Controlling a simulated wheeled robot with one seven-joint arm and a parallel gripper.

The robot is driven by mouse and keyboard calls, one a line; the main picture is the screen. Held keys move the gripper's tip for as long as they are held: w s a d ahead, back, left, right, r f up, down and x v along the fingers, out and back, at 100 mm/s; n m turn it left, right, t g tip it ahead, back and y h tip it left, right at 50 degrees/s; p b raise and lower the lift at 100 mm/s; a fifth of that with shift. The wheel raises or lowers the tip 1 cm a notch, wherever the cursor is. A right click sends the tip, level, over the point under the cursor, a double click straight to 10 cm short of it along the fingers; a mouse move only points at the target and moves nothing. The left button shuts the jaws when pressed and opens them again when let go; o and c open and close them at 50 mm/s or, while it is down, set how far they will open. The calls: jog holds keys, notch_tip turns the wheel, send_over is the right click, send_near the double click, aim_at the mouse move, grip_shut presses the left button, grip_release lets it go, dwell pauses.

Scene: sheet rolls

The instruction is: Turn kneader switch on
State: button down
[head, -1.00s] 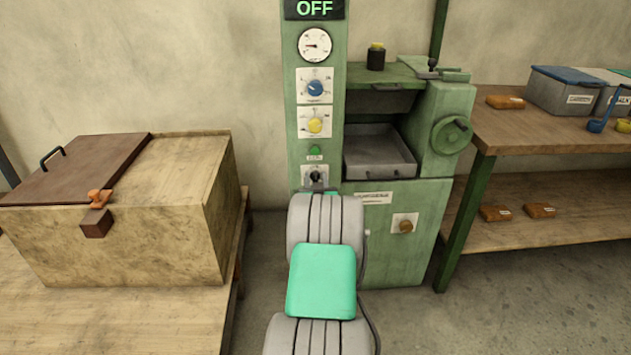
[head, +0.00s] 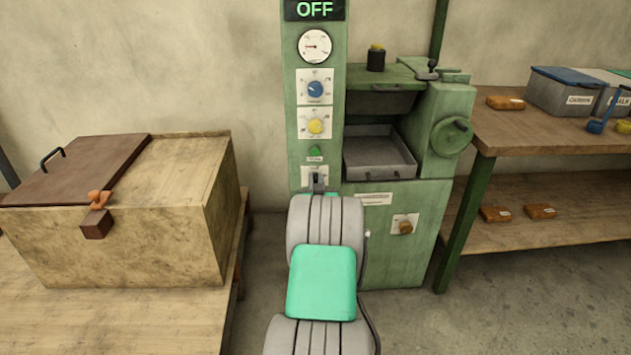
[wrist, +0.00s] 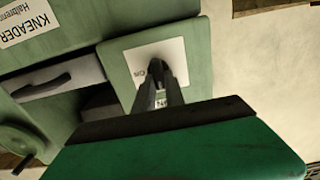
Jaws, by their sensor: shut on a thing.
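The green kneader machine (head: 300,120) stands against the wall, with a display reading OFF (head: 314,9) at the top of its column. The kneader switch is a small dark knob on a white plate (head: 306,172) low on the column, mostly hidden behind my gripper (head: 318,182). In the wrist view the white switch plate (wrist: 140,58) shows part of a label, and the dark knob (wrist: 156,66) sits between the tips of my gripper (wrist: 158,78). The fingers are shut on the knob. Its exact turn angle is hard to tell.
A blue knob (head: 315,89) and a yellow knob (head: 316,126) sit above the switch. A grey tray (head: 380,160) and handwheel (head: 452,136) are to the right. A wooden box (head: 120,240) stands left, a workbench (head: 540,130) right.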

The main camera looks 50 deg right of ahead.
jog(key=m+b, duration=0.1)
jog(key=m, duration=0.1)
jog(key=m+b, duration=0.1)
jog(key=m, duration=0.1)
jog(key=shift+s+d+f+m, duration=0.15)
jog(key=shift+m, duration=0.15)
jog(key=shift+s+d+f+m+b, duration=0.1)
jog(key=shift+f+m+b, duration=0.1)
jog(key=shift+m, duration=1.95)
jog(key=shift+s+d+f+m+b, duration=0.1)
jog(key=shift+m+b, duration=0.05)
jog(key=shift+m, duration=2.05)
jog(key=shift+s+d+f+m+b, duration=0.1)
jog(key=shift+f+m+b, duration=0.1)
jog(key=shift+m, duration=1.95)
jog(key=c, duration=1.4)
grip_release()
jog(key=shift+a+r, duration=0.1)
